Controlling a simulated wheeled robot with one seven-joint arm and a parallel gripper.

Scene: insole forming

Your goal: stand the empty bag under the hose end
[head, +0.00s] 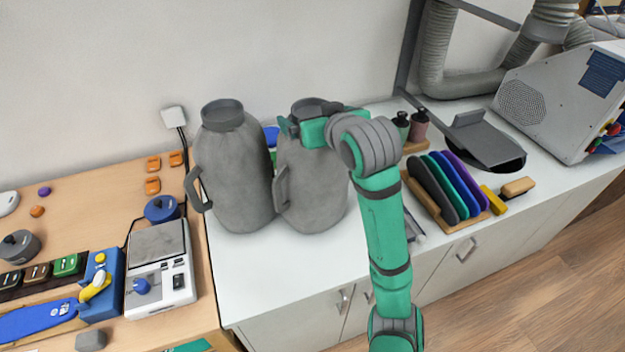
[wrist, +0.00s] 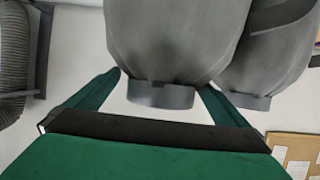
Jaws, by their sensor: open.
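Two grey jug-shaped bags with side handles and round necks stand side by side on the white counter: the left bag (head: 235,175) and the right bag (head: 312,190). I cannot tell which is empty. My gripper (head: 291,127) is at the top of the right bag, partly covering it. In the wrist view, which is upside down, the open fingers of my gripper (wrist: 160,98) lie on either side of that bag's neck (wrist: 160,95), with gaps showing. A grey ribbed hose (head: 460,82) runs along the back right; I cannot make out its end.
A grey plate (head: 485,140) over a dark round base stands below the hose, beside a white machine (head: 560,100). A rack of coloured insoles (head: 470,218) and small bottles (head: 418,125) stand right of the bags. A scale (head: 160,270) is at left. The front counter is clear.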

